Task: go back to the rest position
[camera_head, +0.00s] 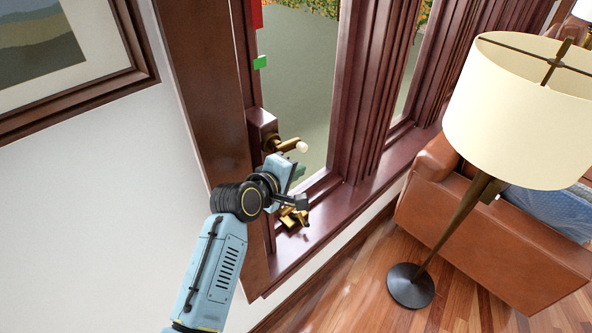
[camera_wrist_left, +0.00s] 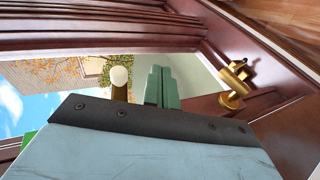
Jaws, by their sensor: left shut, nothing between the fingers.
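My left gripper (camera_head: 298,173) is at the window, just below a brass handle (camera_head: 286,145) with a pale round knob. In the left wrist view its green fingers (camera_wrist_left: 163,88) are together with nothing between them. The knobbed handle (camera_wrist_left: 120,82) shows beside the fingers there, apart from them in the picture. A brass latch (camera_head: 293,218) sits low on the dark wooden window frame, below the gripper; it also shows right of the fingers in the left wrist view (camera_wrist_left: 234,82). My right gripper is in neither view.
The window frame (camera_head: 352,130) and sill (camera_head: 335,222) are close to my left arm. A picture frame (camera_head: 95,100) hangs on the white wall at left. A floor lamp (camera_head: 520,110) and a brown leather armchair (camera_head: 490,245) stand at right. Some wooden floor (camera_head: 340,300) is clear.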

